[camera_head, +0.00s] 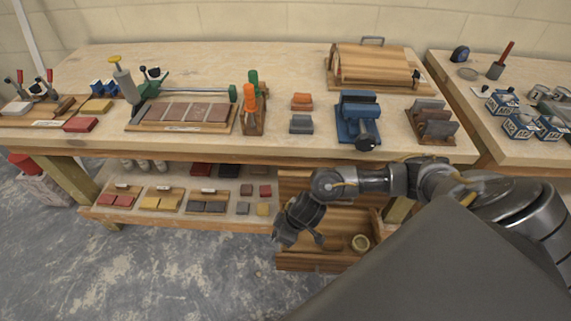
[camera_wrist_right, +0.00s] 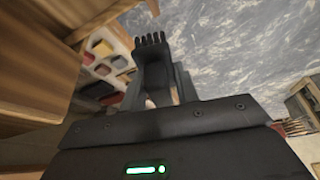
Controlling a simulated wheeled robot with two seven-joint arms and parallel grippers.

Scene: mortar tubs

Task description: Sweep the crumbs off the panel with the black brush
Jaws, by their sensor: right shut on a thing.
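My right gripper (camera_head: 302,222) is in front of the workbench, over the left part of an open wooden drawer (camera_head: 312,266). It is shut on a dark thing that I take to be the black brush (camera_head: 285,232). In the right wrist view the brush (camera_wrist_right: 152,45) shows as a dark block with several short tufts beyond the gripper. The exact grip on it is hard to make out. A wooden board with reddish-grey tiles (camera_head: 182,113) lies on the bench, which may be the panel. No crumbs can be made out. My left gripper is not in view.
The bench (camera_head: 290,75) holds orange-handled tools (camera_head: 250,105), a blue vise (camera_head: 358,118), a rack (camera_head: 430,122) and a wooden case (camera_head: 375,65). A lower shelf (camera_head: 150,213) holds tile trays. Bare floor lies front left.

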